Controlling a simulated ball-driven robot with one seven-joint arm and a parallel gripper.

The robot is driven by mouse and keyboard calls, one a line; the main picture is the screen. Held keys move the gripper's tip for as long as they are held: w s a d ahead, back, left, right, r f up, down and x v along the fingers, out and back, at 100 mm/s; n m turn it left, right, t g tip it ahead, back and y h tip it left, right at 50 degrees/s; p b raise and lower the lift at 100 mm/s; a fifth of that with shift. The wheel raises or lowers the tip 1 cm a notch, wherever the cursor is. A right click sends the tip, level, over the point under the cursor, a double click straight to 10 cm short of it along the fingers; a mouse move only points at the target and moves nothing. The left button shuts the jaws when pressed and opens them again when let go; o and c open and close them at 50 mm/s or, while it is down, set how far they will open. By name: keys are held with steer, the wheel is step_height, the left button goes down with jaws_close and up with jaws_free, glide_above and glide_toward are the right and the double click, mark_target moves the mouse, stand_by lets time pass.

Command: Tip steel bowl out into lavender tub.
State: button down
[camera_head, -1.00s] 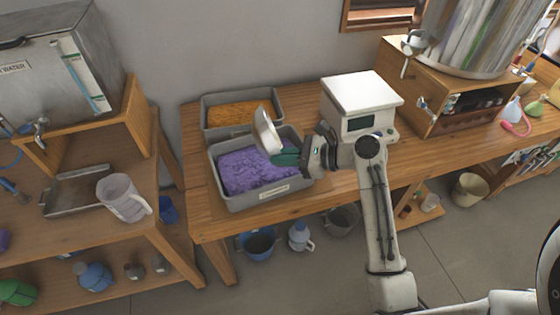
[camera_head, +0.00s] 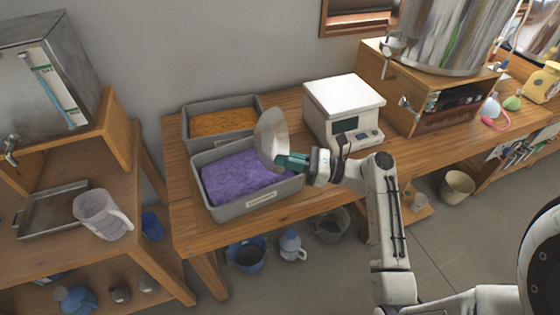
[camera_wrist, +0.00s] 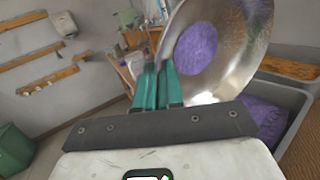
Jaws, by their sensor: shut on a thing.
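The steel bowl (camera_head: 270,136) is tilted steeply, almost on edge, above the right end of the lavender tub. My gripper (camera_head: 283,160) is shut on the bowl's rim and holds it from the right. In the wrist view the teal fingers (camera_wrist: 158,88) pinch the rim of the bowl (camera_wrist: 236,62). A round purple patch (camera_wrist: 195,48) shows in its hollow; I cannot tell whether it is contents or a reflection. The lavender tub (camera_head: 228,212) is grey with a label on its front and holds a bed of purple material (camera_head: 240,178). Its corner also shows in the wrist view (camera_wrist: 292,97).
A grey tub of orange material (camera_head: 222,123) stands behind the lavender tub. A white scale (camera_head: 343,105) stands close to the right. A side bench at left holds a clear jug (camera_head: 100,213) and a metal tray (camera_head: 52,212). Buckets stand under the table.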

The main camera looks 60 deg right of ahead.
steer(key=shift+s+d+f+m+t+b, duration=0.35)
steer(key=shift+s+d+m+t+b, duration=0.25)
steer(key=shift+m+t, duration=0.3)
steer(key=shift+s+d+f+m+t+b, duration=0.4)
steer(key=shift+d+m+t+b, duration=0.25)
steer(key=shift+d+m+t, duration=0.3)
steer(key=shift+s+d+f+m+t+b, duration=0.4)
steer(key=shift+d+m+t+b, duration=0.3)
steer(key=shift+t, duration=0.35)
steer(key=shift+a+r+h, duration=0.1)
steer(key=shift+a+h, duration=0.05)
steer(key=shift+h, duration=0.25)
